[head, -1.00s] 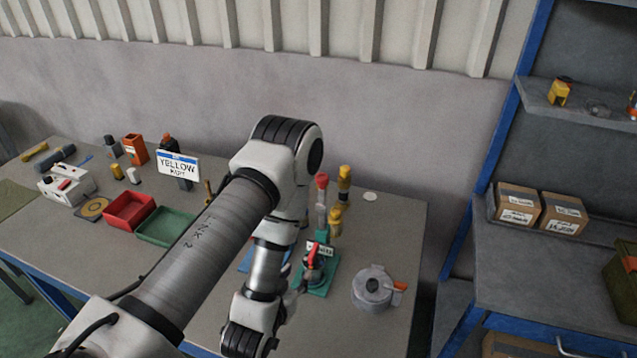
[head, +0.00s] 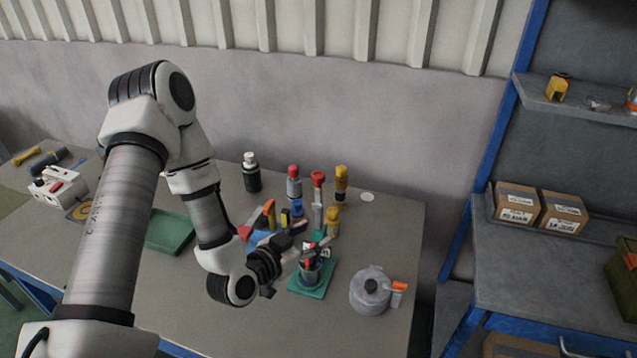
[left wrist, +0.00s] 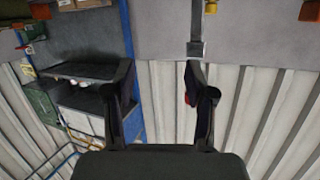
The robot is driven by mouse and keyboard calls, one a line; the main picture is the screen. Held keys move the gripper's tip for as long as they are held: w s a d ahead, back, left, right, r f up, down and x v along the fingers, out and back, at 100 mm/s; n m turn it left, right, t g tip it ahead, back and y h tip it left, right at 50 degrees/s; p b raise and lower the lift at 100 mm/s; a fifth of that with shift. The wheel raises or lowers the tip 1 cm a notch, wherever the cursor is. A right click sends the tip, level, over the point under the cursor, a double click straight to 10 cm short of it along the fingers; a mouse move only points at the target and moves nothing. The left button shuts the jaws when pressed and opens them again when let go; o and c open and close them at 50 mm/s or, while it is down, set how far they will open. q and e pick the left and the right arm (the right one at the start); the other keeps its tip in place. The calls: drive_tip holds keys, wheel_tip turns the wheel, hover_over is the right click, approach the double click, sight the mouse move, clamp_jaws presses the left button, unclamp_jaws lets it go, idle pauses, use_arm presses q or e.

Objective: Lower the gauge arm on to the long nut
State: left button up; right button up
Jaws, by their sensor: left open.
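A small fixture on a green base (head: 312,280) stands at the right part of the table. It has a dark round body and red and green parts on top. My left gripper (head: 304,240) is just above and behind it, pointing right, open with nothing seen between its fingers. I cannot clearly tell the gauge arm or the long nut apart here. In the left wrist view my left gripper (left wrist: 160,82) has its fingers wide apart. A grey bar with a dark end (left wrist: 196,46) shows above the right finger there. My right gripper is out of view.
A grey round pot with an orange handle (head: 370,290) stands right of the fixture. Red- and yellow-topped tools (head: 341,184) and a black bottle (head: 251,173) stand behind. A green tray (head: 170,232) lies left.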

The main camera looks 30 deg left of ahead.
sight(315, 179)
use_arm(q)
drive_tip(key=w+a+r+n+t+y, duration=0.1)
drive_tip(key=w+a+r+n+t, duration=0.15)
drive_tip(key=a+r, duration=0.4)
drive_tip(key=shift+t, duration=0.25)
drive_tip(key=w, duration=0.2)
drive_tip(key=w+d+r, duration=0.1)
drive_tip(key=w, duration=0.1)
drive_tip(key=w+d+p, duration=0.1)
drive_tip(key=w, duration=0.2)
drive_tip(key=shift+d+r, duration=0.2)
drive_tip(key=shift+r, duration=0.2)
drive_tip(key=shift+w+f, duration=0.1)
drive_tip(key=shift+w, duration=0.25)
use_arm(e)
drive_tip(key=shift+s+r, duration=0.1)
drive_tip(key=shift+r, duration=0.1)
use_arm(q)
drive_tip(key=shift+c, duration=0.3)
clamp_jaws()
